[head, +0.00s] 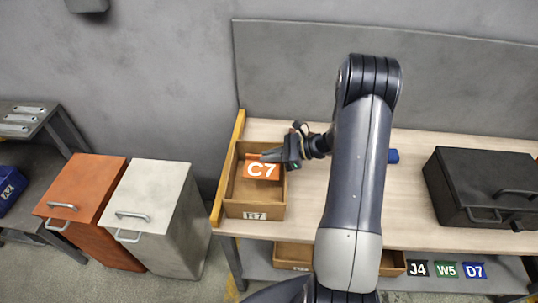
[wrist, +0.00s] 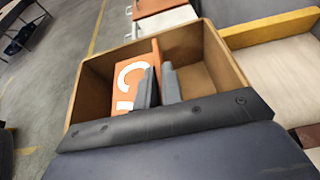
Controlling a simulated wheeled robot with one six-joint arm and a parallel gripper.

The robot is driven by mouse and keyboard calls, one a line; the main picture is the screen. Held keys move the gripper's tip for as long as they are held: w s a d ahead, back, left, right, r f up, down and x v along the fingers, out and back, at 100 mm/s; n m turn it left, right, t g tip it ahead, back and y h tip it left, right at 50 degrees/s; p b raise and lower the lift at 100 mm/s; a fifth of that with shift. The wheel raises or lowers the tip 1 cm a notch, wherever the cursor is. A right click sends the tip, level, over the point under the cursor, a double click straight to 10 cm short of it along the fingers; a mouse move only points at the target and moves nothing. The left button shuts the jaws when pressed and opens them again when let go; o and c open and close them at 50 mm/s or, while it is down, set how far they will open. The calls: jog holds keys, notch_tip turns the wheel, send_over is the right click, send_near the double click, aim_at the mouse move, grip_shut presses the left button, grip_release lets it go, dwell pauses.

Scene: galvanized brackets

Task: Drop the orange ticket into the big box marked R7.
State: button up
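The orange ticket (head: 262,168) carries a white C7 and is pinched in my gripper (head: 278,157). In the wrist view the ticket (wrist: 128,82) stands between the two grey fingers (wrist: 160,84), partly covered by the near finger. The big brown box marked R7 (head: 235,208) sits at the left end of the workbench, open at the top. The ticket is over or just within the box's mouth; its exact height is unclear. In the wrist view the box walls (wrist: 92,78) surround the ticket, and the visible part of its floor looks empty.
A yellow edge strip (head: 229,165) runs beside the box. A black case (head: 480,180) stands on the right of the workbench (head: 415,215). Orange (head: 85,195) and white (head: 160,195) cabinets stand left. Below are more brown boxes (head: 293,256) and J4, W5 and D7 cards (head: 446,270).

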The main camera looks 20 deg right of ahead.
jog(key=o, duration=0.5)
jog(key=b+v, duration=0.2)
jog(key=v, duration=0.8)
jog(key=shift+d+r, duration=0.2)
jog(key=shift+d, duration=0.1)
jog(key=shift+s, duration=0.1)
jog(key=p+x, duration=0.2)
jog(key=x, duration=0.9)
jog(key=shift+s+a+r, duration=0.1)
jog(key=r+p, duration=0.1)
jog(key=r, duration=0.1)
jog(key=r+p, duration=0.1)
jog(key=r, duration=0.1)
jog(key=shift+d+r+p, duration=0.1)
jog(key=shift+d+p, duration=0.15)
jog(key=shift+p, duration=0.05)
jog(key=shift+r, duration=0.5)
